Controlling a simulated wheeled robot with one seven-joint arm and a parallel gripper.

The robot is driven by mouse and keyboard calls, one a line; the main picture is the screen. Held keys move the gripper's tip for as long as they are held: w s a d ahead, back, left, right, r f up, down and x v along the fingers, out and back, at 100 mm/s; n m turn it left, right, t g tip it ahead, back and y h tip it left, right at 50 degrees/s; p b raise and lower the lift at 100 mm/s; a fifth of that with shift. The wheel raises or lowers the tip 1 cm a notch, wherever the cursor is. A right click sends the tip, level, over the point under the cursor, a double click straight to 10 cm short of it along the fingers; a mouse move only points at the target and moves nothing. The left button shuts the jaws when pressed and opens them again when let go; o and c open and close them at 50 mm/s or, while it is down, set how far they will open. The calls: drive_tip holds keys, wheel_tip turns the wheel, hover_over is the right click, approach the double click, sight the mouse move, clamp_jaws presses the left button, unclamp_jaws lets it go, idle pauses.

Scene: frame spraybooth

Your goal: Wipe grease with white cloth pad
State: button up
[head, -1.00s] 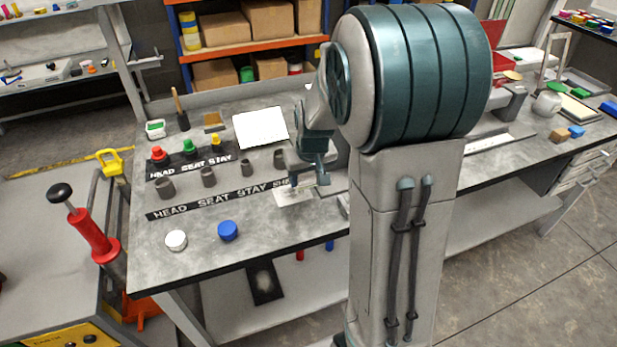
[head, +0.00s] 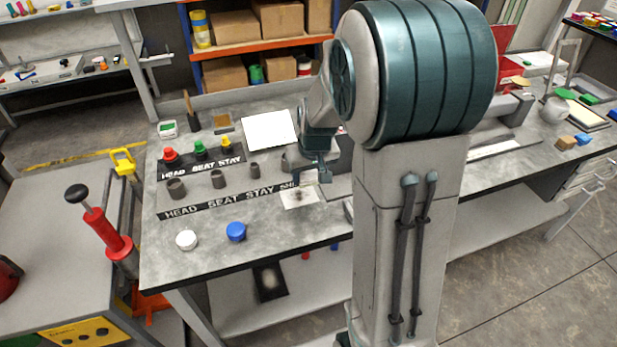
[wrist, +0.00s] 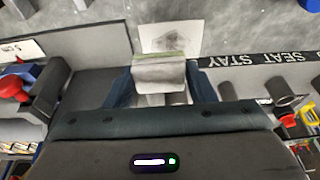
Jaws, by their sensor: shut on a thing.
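My gripper (head: 311,174) reaches down over the workbench and is shut on the white cloth pad (wrist: 158,73). In the wrist view the pad sits between the two blue fingers, with a greenish strip along its top edge. A white plate (wrist: 171,37) with a dark grey grease smear (wrist: 182,45) lies just beyond the pad. The plate also shows in the head view (head: 300,200), below the fingers. The pad overlaps the plate's near edge in the wrist view; I cannot tell whether they touch.
A label strip (head: 225,204) and dark grey cups (head: 218,180) lie left of the plate. Red, green and yellow-topped items (head: 200,147) stand behind. A white lid (head: 187,240) and blue lid (head: 236,232) sit near the front edge. The bench front is otherwise clear.

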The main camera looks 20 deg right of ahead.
sight(291, 204)
drive_tip(key=shift+s+a+f, duration=0.1)
drive_tip(key=shift+a+f, duration=1.15)
drive_tip(key=shift+f, duration=0.25)
drive_tip(key=shift+s+a+f, duration=0.1)
drive_tip(key=shift+a+f, duration=1.1)
drive_tip(key=shift+f, duration=0.25)
drive_tip(key=shift+f+b, duration=0.6)
drive_tip(key=shift+b, duration=0.15)
